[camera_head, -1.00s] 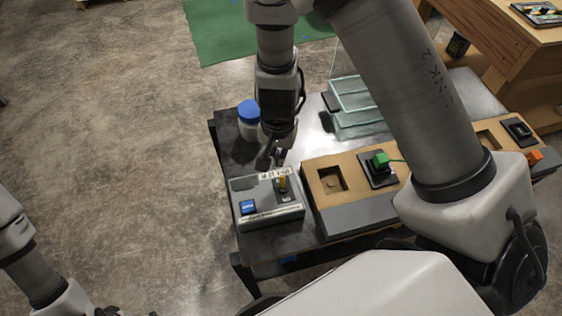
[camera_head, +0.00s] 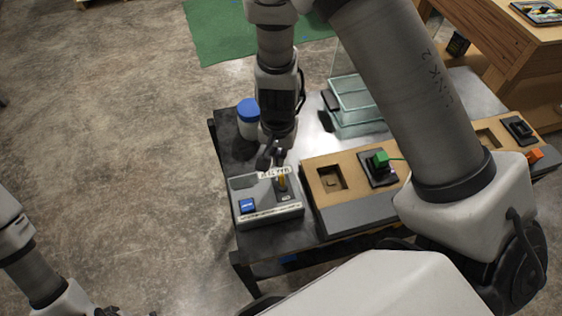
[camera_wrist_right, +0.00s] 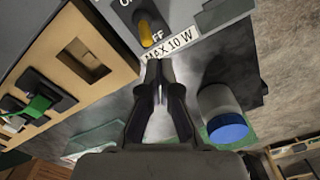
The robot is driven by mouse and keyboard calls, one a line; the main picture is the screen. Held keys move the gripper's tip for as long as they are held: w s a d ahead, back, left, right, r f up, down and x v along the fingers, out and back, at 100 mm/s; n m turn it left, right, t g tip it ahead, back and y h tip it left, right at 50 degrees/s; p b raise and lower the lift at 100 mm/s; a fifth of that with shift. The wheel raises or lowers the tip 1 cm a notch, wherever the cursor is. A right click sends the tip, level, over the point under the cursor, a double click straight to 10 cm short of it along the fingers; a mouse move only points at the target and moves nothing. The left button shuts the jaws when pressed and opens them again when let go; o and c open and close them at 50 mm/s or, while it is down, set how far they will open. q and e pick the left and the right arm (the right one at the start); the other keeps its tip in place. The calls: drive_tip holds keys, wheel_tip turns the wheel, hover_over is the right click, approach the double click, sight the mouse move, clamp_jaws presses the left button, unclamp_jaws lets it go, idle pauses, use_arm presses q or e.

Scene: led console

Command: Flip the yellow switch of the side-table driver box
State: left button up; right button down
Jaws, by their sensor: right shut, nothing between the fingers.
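The grey driver box (camera_head: 250,205) stands on the dark side table (camera_head: 224,150) near its left end. Its yellow switch (camera_head: 282,182) stands up at the box's right part, and a blue button (camera_head: 247,205) is at the front left. In the right wrist view the yellow switch (camera_wrist_right: 147,32) lies just beyond the fingertips, between the ON and FF lettering, above a "MAX 10 W" label (camera_wrist_right: 171,43). My right gripper (camera_head: 270,160) is shut and empty at the box's back edge; its tips (camera_wrist_right: 158,66) appear close to the label. Whether they touch the box is unclear. My left gripper is not visible.
A jar with a blue lid (camera_head: 248,110) stands behind the box. Bare floor lies left.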

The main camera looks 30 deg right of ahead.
drive_tip(key=shift+f+b, duration=0.95)
drive_tip(key=shift+f, duration=0.15)
drive_tip(key=shift+f, duration=0.15)
drive_tip(key=shift+s+a+b, duration=0.25)
drive_tip(key=shift+s+b, duration=0.75)
drive_tip(key=shift+b, duration=0.85)
wheel_tip(320, 180, up, 7)
drive_tip(key=p, duration=0.8)
drive_tip(key=shift+w, duration=0.35)
drive_tip(key=shift+d, duration=0.1)
